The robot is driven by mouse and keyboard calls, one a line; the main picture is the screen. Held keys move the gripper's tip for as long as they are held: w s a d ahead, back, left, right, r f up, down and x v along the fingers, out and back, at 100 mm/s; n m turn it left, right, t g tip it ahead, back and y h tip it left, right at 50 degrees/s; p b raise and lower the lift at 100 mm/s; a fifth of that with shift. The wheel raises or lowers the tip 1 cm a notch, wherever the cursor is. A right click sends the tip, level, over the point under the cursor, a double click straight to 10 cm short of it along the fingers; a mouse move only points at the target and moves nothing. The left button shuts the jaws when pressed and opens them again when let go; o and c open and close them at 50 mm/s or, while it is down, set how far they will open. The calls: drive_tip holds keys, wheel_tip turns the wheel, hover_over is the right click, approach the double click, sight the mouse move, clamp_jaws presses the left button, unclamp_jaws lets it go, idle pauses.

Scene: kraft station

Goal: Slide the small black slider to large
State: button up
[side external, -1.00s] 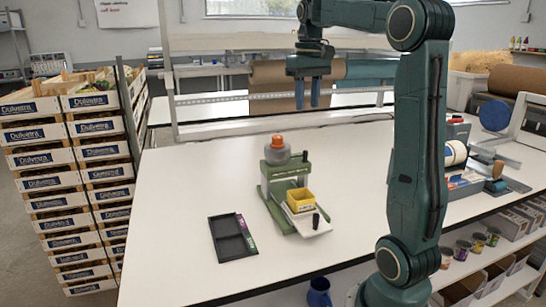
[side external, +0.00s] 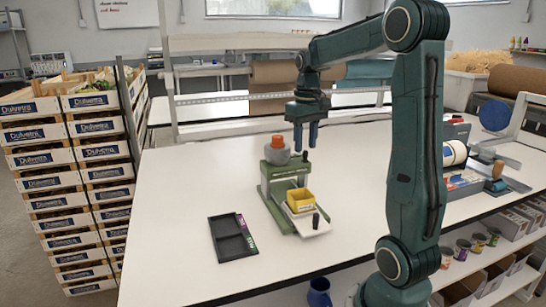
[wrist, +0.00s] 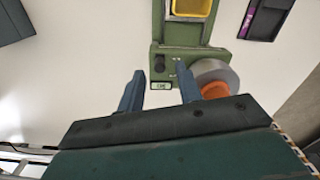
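A green machine (side external: 286,190) stands on the white table with a grey hopper (side external: 277,156) and orange cap (side external: 278,141) on top. In the wrist view, the small black slider (wrist: 158,63) shows as a dark knob on the green body (wrist: 185,35), by a small pale label (wrist: 160,86); I cannot read its setting. In the side view I cannot clearly make the slider out. My gripper (side external: 306,147) points down just above the machine's back right part. In the wrist view its fingers (wrist: 159,68) are apart and empty, framing the slider, with no clear contact.
A yellow bin (side external: 300,201) sits on the machine's front, near a black-handled lever (side external: 316,219). A dark tray (side external: 229,254) lies to the left. The grey hopper (wrist: 218,73) is close to one finger.

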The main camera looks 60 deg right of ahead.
sight(305, 156)
drive_tip(key=shift+f, duration=1.15)
clamp_jaws()
